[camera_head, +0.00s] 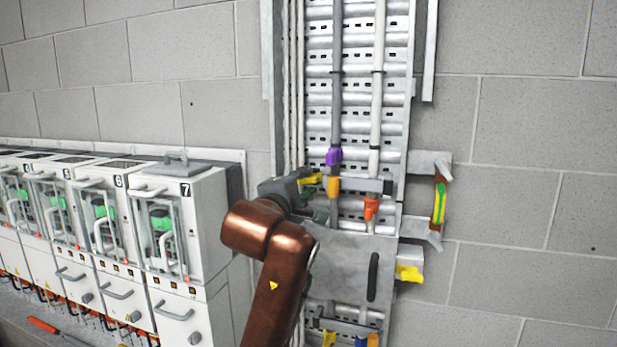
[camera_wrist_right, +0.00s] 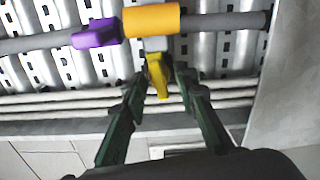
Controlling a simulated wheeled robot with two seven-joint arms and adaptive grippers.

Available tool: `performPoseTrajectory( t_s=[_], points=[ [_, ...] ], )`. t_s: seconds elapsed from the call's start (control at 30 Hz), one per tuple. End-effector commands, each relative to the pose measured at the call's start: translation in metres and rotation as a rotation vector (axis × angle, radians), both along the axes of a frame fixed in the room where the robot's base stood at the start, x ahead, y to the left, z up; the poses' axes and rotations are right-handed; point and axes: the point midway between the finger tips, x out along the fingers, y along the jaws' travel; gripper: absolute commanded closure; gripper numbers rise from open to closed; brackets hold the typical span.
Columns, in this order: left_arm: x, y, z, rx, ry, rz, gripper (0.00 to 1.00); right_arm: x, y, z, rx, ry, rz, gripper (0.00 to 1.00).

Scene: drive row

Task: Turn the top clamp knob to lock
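The top clamp knob (camera_head: 312,179) is a small yellow lever at the left end of the upper clamp bar on the cable tray. In the right wrist view the yellow knob (camera_wrist_right: 158,82) points down toward me, below an orange collar (camera_wrist_right: 152,20). My right gripper (camera_head: 311,196) is at the knob. In the wrist view its two dark green fingers (camera_wrist_right: 161,78) stand either side of the knob, with a visible gap on each side. It looks open. My left gripper is not in view.
A purple piece (camera_head: 334,156) sits on the grey cable above the orange collar. An orange-red collar (camera_head: 371,208) is on the white cable. A grey plate (camera_head: 349,262) lies below. Numbered cabinets (camera_head: 182,252) stand left. Another yellow piece (camera_head: 408,273) projects at right.

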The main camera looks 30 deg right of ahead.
Motion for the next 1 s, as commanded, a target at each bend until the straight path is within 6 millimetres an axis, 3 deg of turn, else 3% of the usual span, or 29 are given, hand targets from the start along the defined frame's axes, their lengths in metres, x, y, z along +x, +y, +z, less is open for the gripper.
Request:
performPoseTrajectory(
  t_s=[0.43, 0.83, 1.0],
  points=[
    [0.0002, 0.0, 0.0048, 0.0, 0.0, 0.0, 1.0, 0.0095, -0.0108, -0.0001, -0.001, -0.001, 0.0, 0.73],
    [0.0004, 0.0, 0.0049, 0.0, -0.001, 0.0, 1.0, 0.0093, -0.0106, -0.0002, -0.001, -0.001, 0.0, 1.0],
    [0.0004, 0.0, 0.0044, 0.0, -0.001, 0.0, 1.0, 0.0093, -0.0104, -0.0005, 0.002, -0.002, 0.001, 1.0]
  ],
)
